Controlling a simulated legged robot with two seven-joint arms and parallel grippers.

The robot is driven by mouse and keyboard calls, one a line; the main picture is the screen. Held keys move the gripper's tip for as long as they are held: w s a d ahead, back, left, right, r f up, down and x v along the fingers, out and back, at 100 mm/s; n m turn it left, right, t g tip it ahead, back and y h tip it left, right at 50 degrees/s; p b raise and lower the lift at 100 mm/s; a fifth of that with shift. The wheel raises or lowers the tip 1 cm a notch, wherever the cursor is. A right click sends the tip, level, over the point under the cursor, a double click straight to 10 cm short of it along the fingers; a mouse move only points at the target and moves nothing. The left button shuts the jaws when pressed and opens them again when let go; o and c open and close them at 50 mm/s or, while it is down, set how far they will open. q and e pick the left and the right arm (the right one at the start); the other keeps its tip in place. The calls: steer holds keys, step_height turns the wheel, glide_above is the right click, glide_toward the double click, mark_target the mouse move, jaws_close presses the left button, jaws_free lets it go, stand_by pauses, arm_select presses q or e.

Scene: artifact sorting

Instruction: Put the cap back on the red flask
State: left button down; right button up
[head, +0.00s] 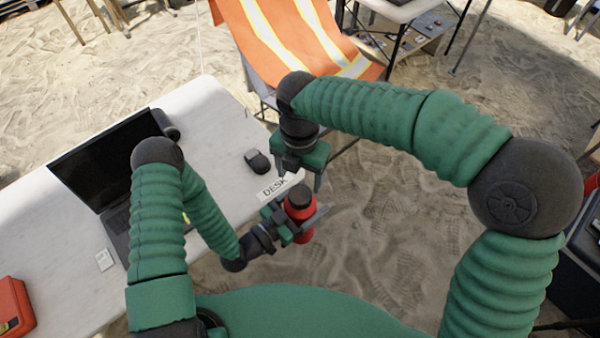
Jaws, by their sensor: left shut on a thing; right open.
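The red flask (304,236) is held upright beyond the desk's right edge, above the sand. My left gripper (306,216) is shut around its body. A black round top, which looks like the cap (299,195), is at the flask's upper end; I cannot tell whether it is fully seated. My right gripper (301,177) is open, pointing down just above the black top, with nothing visible between its fingers. My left gripper partly hides the flask's body.
The white desk (215,115) carries an open laptop (105,165), a black mouse (257,161) and a "DESK" label (279,187). A red case (12,305) is at lower left. A chair with an orange vest (290,40) stands behind.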

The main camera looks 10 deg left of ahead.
mark_target(300, 193)
step_height(300, 193, down, 8)
stand_by(0.5)
